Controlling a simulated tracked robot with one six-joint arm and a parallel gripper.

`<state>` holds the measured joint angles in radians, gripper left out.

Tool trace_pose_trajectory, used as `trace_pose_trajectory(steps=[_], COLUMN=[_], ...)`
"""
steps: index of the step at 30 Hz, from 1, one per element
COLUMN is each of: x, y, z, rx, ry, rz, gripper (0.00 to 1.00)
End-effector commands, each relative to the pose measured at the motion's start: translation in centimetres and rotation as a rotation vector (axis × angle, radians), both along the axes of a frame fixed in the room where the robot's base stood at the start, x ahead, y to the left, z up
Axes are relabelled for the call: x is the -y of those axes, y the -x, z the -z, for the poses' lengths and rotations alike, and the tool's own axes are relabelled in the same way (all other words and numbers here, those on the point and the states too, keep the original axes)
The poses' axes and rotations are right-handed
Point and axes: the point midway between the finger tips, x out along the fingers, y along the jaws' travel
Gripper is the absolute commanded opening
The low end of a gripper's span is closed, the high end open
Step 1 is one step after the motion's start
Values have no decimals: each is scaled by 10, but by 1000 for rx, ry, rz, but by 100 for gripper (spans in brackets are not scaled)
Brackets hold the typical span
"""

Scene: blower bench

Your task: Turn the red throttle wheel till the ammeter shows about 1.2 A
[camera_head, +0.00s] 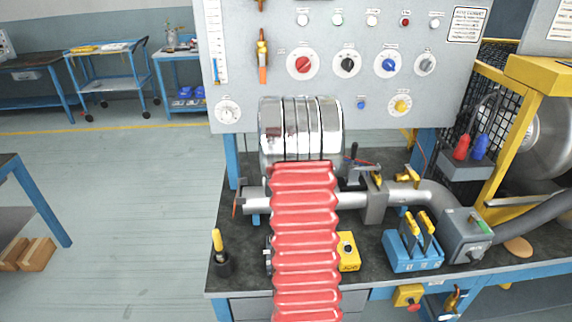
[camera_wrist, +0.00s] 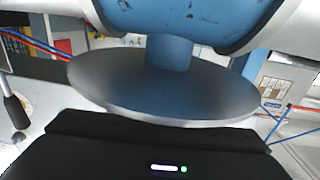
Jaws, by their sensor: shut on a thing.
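The black body of my gripper (camera_wrist: 165,155) fills the bottom of the wrist view, with a small white light and a green light on it. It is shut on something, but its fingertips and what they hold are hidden. A grey disc (camera_wrist: 165,92) on a blue stem is just beyond it. In the head view my red ribbed arm covers the middle, so my gripper does not show there. A red round knob (camera_head: 303,64) is on the grey panel; I cannot tell whether it is the throttle wheel. A round white dial (camera_head: 228,111) is at the panel's lower left, too small to read.
The dark bench (camera_head: 375,285) carries a grey pipe (camera_head: 340,199), a blue block (camera_head: 411,245) with yellow levers, a yellow box (camera_head: 348,251) and a black cup (camera_head: 222,263). A yellow frame (camera_head: 525,130) stands at right. The floor (camera_head: 110,200) is open at left.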

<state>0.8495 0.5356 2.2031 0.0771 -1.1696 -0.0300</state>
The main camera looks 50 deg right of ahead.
Motion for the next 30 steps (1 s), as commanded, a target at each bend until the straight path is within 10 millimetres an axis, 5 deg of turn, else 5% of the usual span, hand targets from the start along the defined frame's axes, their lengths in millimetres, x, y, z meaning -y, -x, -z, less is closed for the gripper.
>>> trace_pose_trajectory(steps=[15, 16, 24, 30], x=[1, 1, 1, 1], y=[1, 1, 1, 2], z=[-2, -2, -1, 0], rx=[2, 2, 1, 0], ry=[2, 2, 1, 0], rz=[48, 48, 48, 48], gripper=[21, 44, 62, 62])
